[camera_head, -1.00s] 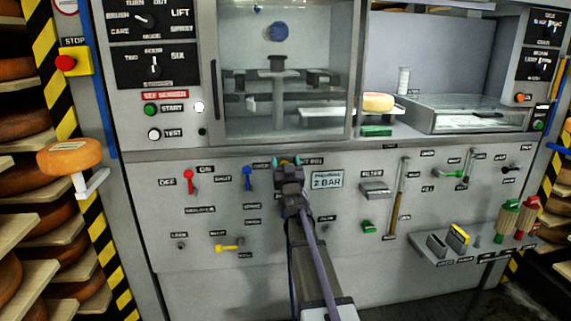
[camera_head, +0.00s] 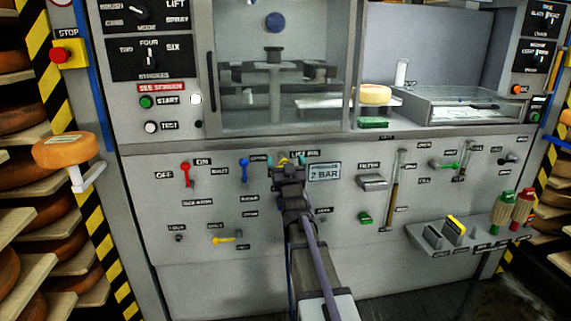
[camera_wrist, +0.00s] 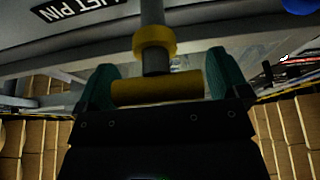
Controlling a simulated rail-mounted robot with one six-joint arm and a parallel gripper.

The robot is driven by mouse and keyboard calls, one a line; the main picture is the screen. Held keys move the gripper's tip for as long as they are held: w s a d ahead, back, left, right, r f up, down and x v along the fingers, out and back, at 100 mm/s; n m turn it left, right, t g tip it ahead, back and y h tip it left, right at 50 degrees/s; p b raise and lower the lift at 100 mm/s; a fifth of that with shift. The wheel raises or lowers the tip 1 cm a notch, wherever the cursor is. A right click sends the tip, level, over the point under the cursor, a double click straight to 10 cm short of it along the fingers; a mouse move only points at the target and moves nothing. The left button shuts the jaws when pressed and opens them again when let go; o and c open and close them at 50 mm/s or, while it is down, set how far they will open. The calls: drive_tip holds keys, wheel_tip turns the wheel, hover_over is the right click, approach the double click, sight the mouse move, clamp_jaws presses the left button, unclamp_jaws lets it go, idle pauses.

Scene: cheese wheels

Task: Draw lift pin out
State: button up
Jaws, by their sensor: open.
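The lift pin shows in the wrist view as a grey shaft with a yellow collar and a yellow crossbar handle (camera_wrist: 157,89), under a black LIFT PIN label (camera_wrist: 80,8). My gripper (camera_wrist: 161,72) is open, with one green fingertip at each end of the crossbar. I cannot tell whether either finger touches it. In the head view my gripper (camera_head: 288,161) is at the front panel, just below the LIFT PIN label (camera_head: 305,153). It hides most of the pin there.
A blue lever (camera_head: 244,171) and a red lever (camera_head: 186,174) are to the left on the panel. The 2 BAR plate (camera_head: 325,171) is close on the right. A holder ledge (camera_head: 470,240) juts out at the lower right. A cheese wheel (camera_head: 66,150) sits on a bracket at the left.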

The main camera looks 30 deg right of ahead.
drive_tip(key=b+v, duration=0.4)
drive_tip(key=v, duration=0.6)
drive_tip(key=shift+s+f, duration=0.15)
drive_tip(key=shift+s, duration=0.2)
drive_tip(key=shift+a, duration=0.1)
